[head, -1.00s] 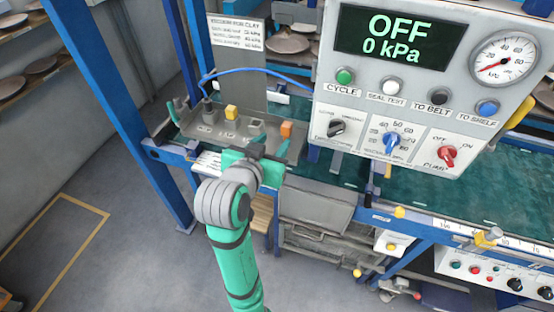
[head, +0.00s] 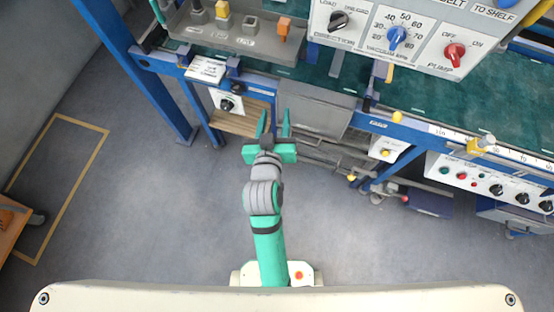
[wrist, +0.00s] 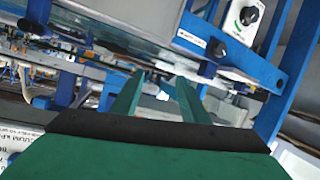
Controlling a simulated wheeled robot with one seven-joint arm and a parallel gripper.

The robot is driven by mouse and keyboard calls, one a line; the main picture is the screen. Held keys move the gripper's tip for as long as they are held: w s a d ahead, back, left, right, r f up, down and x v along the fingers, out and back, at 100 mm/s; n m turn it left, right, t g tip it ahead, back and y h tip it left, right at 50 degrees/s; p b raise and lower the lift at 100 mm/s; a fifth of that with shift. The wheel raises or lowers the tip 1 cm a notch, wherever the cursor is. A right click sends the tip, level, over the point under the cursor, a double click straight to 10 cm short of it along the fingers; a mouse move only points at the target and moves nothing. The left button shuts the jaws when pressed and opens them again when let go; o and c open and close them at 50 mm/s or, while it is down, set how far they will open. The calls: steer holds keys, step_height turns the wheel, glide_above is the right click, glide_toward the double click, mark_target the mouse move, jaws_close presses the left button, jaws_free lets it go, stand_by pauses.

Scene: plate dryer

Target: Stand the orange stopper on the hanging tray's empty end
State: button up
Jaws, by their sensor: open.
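An orange block (head: 284,29), which looks like the stopper, stands at the right end of a grey tray (head: 262,47) behind the blue front rail. A yellow block (head: 222,9) and other small grey pieces stand further left in that tray. Whether this is the hanging tray I cannot tell. My gripper (head: 274,117) is open and empty, lower than the tray and in front of the rail. In the wrist view, its two green fingers (wrist: 158,82) stand apart with nothing between them. The orange block is not recognisable in the wrist view.
A slatted wooden piece (head: 240,121) and a grey box (head: 312,112) sit below the rail close to my gripper. A small knob panel (head: 228,103) hangs beside them. The control panel (head: 420,38) overhangs at upper right. The floor (head: 140,230) at left is clear.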

steer(key=s+f+y, duration=0.2)
steer(key=s+f, duration=0.4)
steer(key=s, duration=0.6)
steer(key=s+r+m+t, duration=0.1)
steer(key=s, duration=1.5)
steer(key=shift+d+r, duration=0.3)
steer(key=shift+r, duration=0.05)
